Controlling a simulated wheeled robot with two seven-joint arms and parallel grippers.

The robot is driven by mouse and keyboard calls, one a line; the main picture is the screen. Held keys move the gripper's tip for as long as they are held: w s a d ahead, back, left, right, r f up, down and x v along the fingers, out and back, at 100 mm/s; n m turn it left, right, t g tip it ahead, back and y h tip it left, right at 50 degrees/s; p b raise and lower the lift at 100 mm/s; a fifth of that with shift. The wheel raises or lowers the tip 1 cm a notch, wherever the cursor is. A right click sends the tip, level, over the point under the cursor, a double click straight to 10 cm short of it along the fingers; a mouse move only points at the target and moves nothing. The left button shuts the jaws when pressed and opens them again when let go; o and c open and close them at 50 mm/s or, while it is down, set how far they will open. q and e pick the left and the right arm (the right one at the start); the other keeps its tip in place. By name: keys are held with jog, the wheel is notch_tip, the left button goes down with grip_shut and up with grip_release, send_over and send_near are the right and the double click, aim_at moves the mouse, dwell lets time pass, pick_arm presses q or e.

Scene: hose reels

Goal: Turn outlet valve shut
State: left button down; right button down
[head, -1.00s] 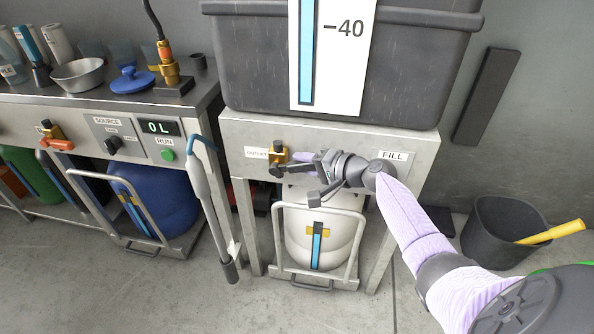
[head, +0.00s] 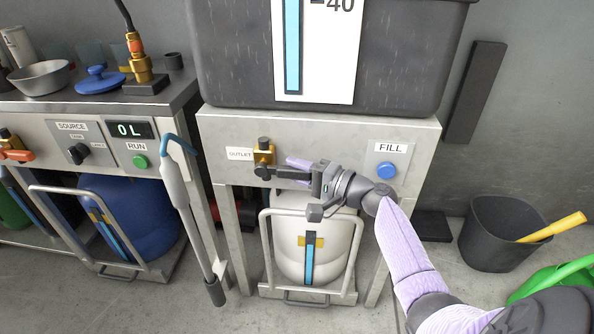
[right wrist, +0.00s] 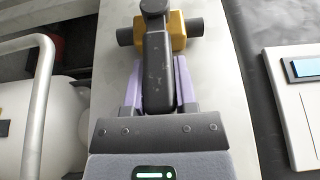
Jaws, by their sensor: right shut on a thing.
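The outlet valve (head: 264,150) is a brass body with dark ends beside the OUTLET label on the grey tank stand. In the right wrist view the brass body (right wrist: 178,30) is at the top, with a dark lever (right wrist: 156,65) running from it toward my gripper. My right gripper (head: 287,168) is just right of the valve in the head view. Its two pale purple fingers lie on either side of the lever and are shut on it. The fingertips are partly hidden behind the lever. My left gripper is not in view.
The blue FILL button (head: 386,171) is right of my right wrist. A hose wand (head: 190,205) stands left of the stand. A white canister (head: 313,250) sits underneath. A dark bin (head: 490,240) is at the right.

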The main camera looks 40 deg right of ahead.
jog(key=shift+a+f, duration=0.1)
jog(key=shift+c, duration=2.1)
grip_release()
pick_arm(q)
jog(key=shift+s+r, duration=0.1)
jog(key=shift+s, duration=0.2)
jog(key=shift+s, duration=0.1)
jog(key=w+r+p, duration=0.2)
jog(key=p, duration=0.1)
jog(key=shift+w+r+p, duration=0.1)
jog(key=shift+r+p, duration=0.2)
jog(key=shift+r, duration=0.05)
pick_arm(e)
jog(key=v, duration=0.9)
jog(key=shift+s, duration=0.35)
